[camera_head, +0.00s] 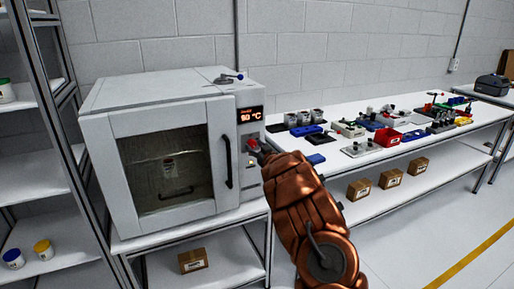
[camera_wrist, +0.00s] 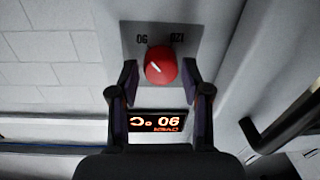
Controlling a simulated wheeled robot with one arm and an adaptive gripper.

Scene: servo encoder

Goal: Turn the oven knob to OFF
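The red oven knob (camera_wrist: 160,66) shows near the top middle in the wrist view, on a grey panel with numbers that appear upside down. A short white mark on the knob slants toward the upper left in that view. My gripper (camera_wrist: 159,78) is open, with one finger on each side of the knob and a small gap visible on both sides. In the head view my gripper (camera_head: 259,151) is at the oven's right front panel and hides part of the knob. The oven display (camera_head: 250,115) is lit and reads about 90 °C.
The white oven (camera_head: 160,112) has a dark door handle (camera_head: 226,162) just left of the panel. A white bench (camera_head: 345,163) at right holds trays and several small parts. A metal shelf rack (camera_head: 30,175) stands at left.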

